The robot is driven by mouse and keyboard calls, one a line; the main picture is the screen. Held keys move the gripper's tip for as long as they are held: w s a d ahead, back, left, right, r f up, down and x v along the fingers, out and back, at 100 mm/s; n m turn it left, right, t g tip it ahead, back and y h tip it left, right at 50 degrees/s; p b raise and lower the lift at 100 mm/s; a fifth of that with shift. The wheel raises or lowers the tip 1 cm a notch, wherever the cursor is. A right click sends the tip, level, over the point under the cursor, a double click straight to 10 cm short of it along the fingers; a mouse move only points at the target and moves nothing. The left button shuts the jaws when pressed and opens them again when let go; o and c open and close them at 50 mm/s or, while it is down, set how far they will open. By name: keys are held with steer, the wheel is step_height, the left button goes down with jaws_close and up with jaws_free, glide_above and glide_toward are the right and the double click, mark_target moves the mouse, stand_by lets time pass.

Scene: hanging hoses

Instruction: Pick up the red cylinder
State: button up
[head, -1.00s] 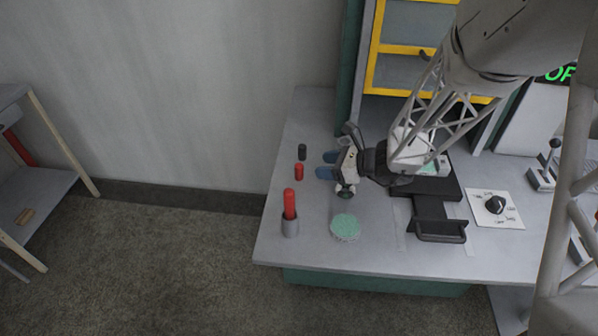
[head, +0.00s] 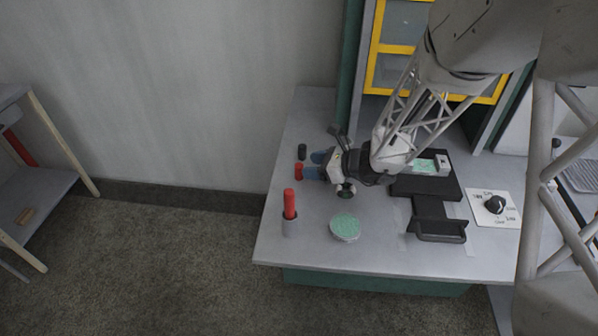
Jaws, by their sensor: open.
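A small red cylinder (head: 298,171) stands upright on the left part of the grey table. My gripper (head: 309,165) points left, with its blue fingertips right beside the small red cylinder. The jaws are open. I cannot tell whether the cylinder is between the fingers or only next to them.
A small black cylinder (head: 302,152) stands just behind the small red one. A round green-topped disc (head: 345,226) lies to the front. A black stand (head: 430,210) and a dial plate (head: 495,207) are to the right. The table's left edge is close.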

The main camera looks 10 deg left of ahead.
mark_target(300, 166)
steer(key=shift+x, duration=1.55)
steer(key=c, duration=1)
steer(key=shift+r, duration=0.1)
steer(key=shift+r, duration=0.7)
step_height(300, 166, up, 2)
steer(key=s+d, duration=0.2)
steer(key=s, duration=0.3)
steer(key=s+d+r, duration=0.1)
steer(key=s+d, duration=0.1)
steer(key=s, duration=0.3)
steer(key=s+d, duration=0.2)
steer(key=s, duration=0.2)
steer(key=shift+s+r, duration=0.2)
steer(key=shift+s, duration=0.2)
